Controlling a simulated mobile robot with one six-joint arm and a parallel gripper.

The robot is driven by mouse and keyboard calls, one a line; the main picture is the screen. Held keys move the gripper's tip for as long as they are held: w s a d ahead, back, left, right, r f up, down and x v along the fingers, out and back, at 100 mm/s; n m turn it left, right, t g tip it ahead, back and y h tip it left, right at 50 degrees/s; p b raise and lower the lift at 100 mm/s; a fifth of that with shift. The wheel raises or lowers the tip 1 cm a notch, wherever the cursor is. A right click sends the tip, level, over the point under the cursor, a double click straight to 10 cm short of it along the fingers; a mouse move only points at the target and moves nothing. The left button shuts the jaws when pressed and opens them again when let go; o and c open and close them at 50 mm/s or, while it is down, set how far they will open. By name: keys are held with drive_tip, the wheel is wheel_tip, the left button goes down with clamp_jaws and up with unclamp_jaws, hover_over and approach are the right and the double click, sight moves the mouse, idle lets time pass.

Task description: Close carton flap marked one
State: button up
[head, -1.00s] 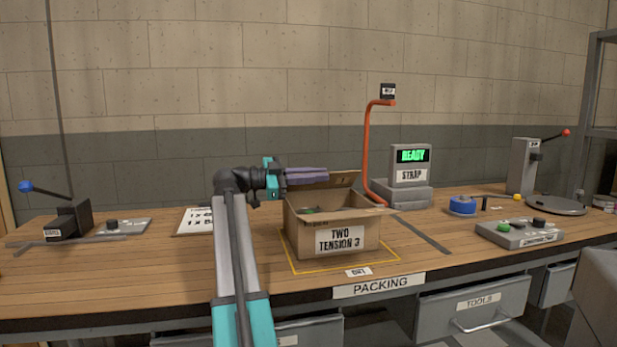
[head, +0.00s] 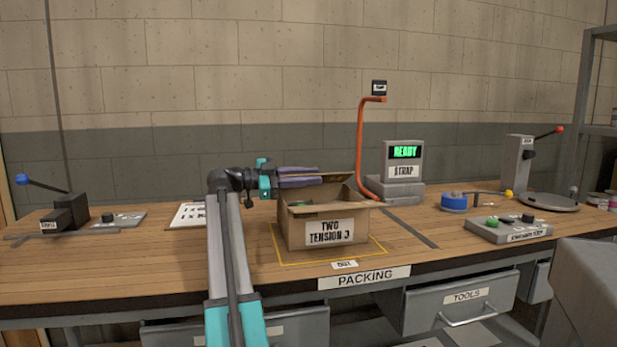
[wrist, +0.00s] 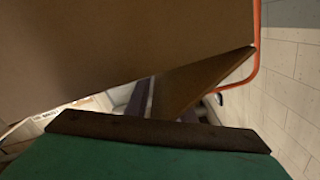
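An open cardboard carton (head: 297,238) stands on the bench inside a yellow outline, with a label reading TWO, TENSION 3 on its front. Its back flap (head: 335,180) stands up and slants, and its right flap (head: 362,200) sticks outward. No mark reading one can be made out on a flap. My gripper (head: 298,177) is level above the carton's back left, beside the raised flap. In the wrist view a large cardboard panel (wrist: 120,45) fills the upper left and another brown flap (wrist: 205,82) lies behind it.
An orange post (head: 361,140) rises close behind the carton. A grey strap machine (head: 403,165) reading READY stands to the right, with a blue tape roll (head: 453,202) and a button box (head: 508,229) farther right.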

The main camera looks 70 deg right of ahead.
drive_tip(key=shift+r, duration=0.15)
drive_tip(key=shift+v, duration=0.8)
drive_tip(key=p+v, duration=0.2)
drive_tip(key=v, duration=1)
drive_tip(key=shift+p, duration=0.35)
drive_tip(key=shift+c, duration=0.4)
